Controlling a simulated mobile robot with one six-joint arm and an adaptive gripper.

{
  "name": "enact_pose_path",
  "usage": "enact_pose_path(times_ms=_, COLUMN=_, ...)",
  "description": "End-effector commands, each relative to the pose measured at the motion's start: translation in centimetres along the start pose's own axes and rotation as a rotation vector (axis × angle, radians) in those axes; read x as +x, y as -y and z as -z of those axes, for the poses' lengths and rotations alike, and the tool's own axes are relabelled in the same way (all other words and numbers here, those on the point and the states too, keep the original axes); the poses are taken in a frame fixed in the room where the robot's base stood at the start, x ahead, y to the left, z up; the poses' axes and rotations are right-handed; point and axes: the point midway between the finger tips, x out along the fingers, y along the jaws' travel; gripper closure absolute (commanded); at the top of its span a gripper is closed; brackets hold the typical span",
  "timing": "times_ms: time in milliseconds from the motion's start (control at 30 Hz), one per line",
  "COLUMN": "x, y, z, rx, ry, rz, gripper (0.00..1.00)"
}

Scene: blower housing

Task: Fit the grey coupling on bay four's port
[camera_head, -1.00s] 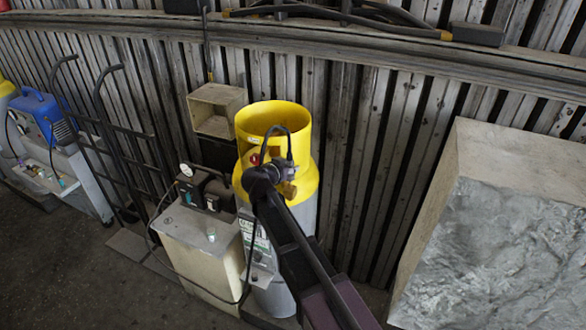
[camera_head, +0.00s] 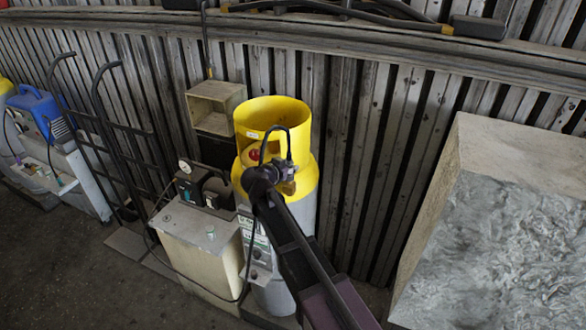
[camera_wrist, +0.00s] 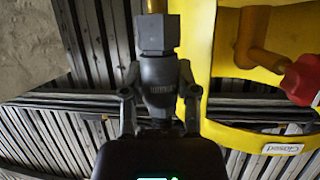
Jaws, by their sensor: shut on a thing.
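My gripper (camera_wrist: 158,95) is shut on the grey coupling (camera_wrist: 157,70), a dark grey piece with a blocky, hex-like head pointing up in the wrist view. A brass stub (camera_wrist: 156,5) shows just beyond the head, in line with it; I cannot tell whether they touch. In the head view my gripper (camera_head: 266,178) is at the front of the yellow collar (camera_head: 275,112) of a grey cylinder, beside a brass fitting (camera_head: 289,188). The coupling is hard to make out there. No bay number is readable.
A red knob (camera_wrist: 302,80) on a brass stem and a "Closed" tag (camera_wrist: 282,149) are at the collar's right in the wrist view. A pale cabinet (camera_head: 195,250) with a gauge stands left of the cylinder. A large stone-like block (camera_head: 500,240) is at right.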

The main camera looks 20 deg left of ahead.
Motion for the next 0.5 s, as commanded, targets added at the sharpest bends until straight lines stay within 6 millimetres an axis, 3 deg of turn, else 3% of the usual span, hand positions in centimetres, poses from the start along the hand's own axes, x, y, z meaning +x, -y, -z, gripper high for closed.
enact_pose_path(times_ms=500, x=0.34, y=0.05, z=-0.94, rx=-0.001, ry=0.0, rz=0.001, gripper=1.0)
